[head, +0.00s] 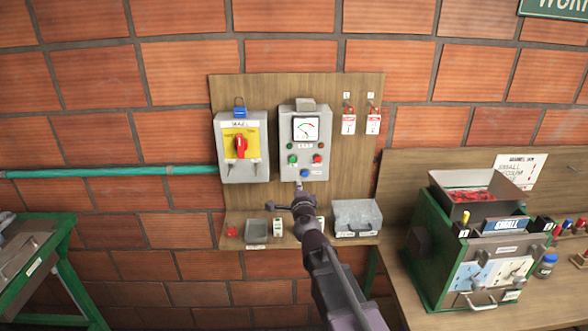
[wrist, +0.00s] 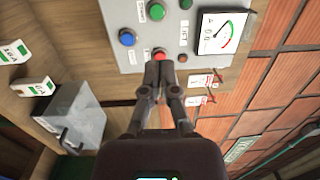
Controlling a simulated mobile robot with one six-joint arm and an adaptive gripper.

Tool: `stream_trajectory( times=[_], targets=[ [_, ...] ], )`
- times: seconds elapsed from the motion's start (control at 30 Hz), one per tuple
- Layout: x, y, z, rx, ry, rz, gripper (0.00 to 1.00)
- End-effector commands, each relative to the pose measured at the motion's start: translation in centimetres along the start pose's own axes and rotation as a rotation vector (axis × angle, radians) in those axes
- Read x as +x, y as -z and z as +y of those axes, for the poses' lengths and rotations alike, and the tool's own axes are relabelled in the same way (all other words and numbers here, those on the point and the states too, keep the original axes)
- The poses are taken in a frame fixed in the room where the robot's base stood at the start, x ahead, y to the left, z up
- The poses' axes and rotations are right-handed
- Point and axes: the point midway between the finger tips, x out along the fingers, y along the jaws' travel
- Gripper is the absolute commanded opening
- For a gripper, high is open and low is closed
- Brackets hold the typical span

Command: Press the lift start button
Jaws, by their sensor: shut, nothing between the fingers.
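The grey control box (head: 306,130) hangs on a wooden board. It carries a green button (head: 293,160), a red button (head: 317,159) and a blue button (head: 305,173) below them. The labels are too small to read, so which one is the lift start button cannot be told. My gripper (head: 299,187) is shut and empty, just below the box in the head view. In the wrist view my fingertips (wrist: 159,66) show right in front of the red button (wrist: 160,54), partly covering it. The green button (wrist: 157,11) and blue button (wrist: 127,38) are clear there. No contact is visible.
A switch box with a red rotary handle (head: 241,146) stands left of the control box. A small shelf below holds a grey metal box (head: 357,217) and a tray (head: 256,231). A green machine (head: 440,235) stands right.

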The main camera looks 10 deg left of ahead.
Motion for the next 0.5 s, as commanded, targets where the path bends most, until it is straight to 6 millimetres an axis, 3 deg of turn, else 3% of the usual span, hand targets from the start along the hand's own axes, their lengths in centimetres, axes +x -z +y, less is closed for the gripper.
stream_trajectory(
  times=[0.27, 0.5],
  targets=[
    [1.6, 0.0, 0.0, 0.0, 0.0, 0.0, 0.0],
    [4.8, -0.1, 0.0, -0.001, 0.0, 0.0, 0.0]
  ],
)
